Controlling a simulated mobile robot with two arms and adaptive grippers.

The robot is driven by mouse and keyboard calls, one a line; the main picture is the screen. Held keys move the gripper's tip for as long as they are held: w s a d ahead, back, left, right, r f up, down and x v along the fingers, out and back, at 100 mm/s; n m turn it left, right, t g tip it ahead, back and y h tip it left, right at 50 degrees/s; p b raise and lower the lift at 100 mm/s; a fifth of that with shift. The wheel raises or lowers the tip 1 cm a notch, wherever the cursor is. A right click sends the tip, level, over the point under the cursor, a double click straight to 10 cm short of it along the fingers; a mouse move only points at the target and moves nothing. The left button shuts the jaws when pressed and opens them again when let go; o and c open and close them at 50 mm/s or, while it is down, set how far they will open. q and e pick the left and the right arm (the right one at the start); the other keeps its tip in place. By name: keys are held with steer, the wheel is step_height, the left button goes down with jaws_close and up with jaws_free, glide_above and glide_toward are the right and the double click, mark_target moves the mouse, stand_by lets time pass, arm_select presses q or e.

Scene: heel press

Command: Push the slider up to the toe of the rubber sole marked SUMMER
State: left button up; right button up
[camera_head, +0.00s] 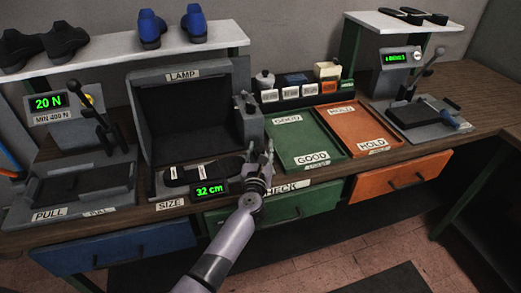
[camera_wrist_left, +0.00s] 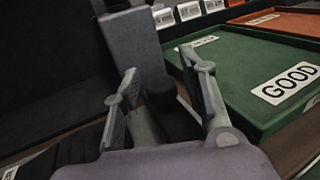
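A black sole (camera_head: 205,171) with small white labels lies on the size gauge in front of the lamp box; I cannot read the word on it. The gauge's green display (camera_head: 209,191) reads 32 cm. My left gripper (camera_head: 266,150) is at the right end of the gauge, to the right of the sole. In the left wrist view its fingers (camera_wrist_left: 161,88) are spread, with a dark rounded post (camera_wrist_left: 160,93), possibly the slider's knob, between them. I cannot tell whether they touch it. In the head view the gripper hides the slider area. My right gripper is not in view.
The lamp box's grey side post (camera_head: 248,118) stands close behind the gripper. The green GOOD tray (camera_head: 300,128) and orange HOLD tray (camera_head: 356,122) lie to the right. The pull tester (camera_head: 80,185) stands at the left, a lever press (camera_head: 425,112) at the far right.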

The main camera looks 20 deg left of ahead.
arm_select(q)
steer(key=c, duration=0.6)
steer(key=shift+s+a+p, duration=0.25)
steer(key=shift+s+a, duration=0.2)
steer(key=shift+a, duration=0.2)
steer(key=shift+s+a+p, duration=0.2)
steer(key=shift+s+a, duration=0.25)
steer(key=shift+a, duration=0.2)
steer(key=shift+c, duration=0.2)
steer(key=o, duration=0.8)
steer(key=shift+d, duration=0.1)
steer(key=s+d, duration=0.2)
steer(key=s, duration=0.9)
steer(key=shift+s+d, duration=0.2)
steer(key=shift+s, duration=0.15)
